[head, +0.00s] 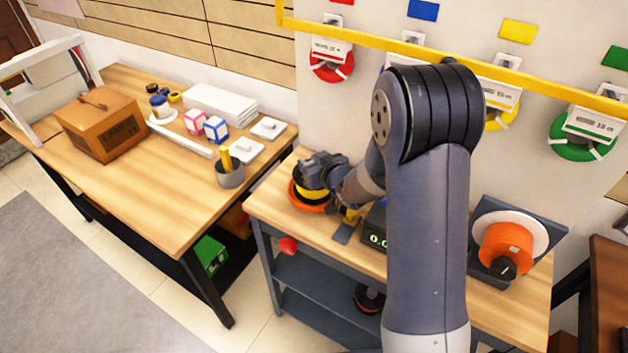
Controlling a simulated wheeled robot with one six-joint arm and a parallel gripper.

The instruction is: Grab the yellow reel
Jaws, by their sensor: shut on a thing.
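A small yellow reel (309,193) is at the left end of the wooden-topped workbench, directly below my gripper (312,184). An orange round piece (313,208) shows beneath and around it. My gripper points down and is shut on the yellow reel; its fingertips are mostly hidden by the wrist. I cannot tell whether the reel is lifted clear of the orange piece. Another yellow ring (509,116) with a label hangs on the wall rack, partly hidden behind my arm.
Red (332,66) and green (583,138) rings also hang below the yellow rail (350,35). A display box (376,238) and an orange drum (506,246) stand on the bench. The left table holds a grey cup (230,174) and wooden box (103,125).

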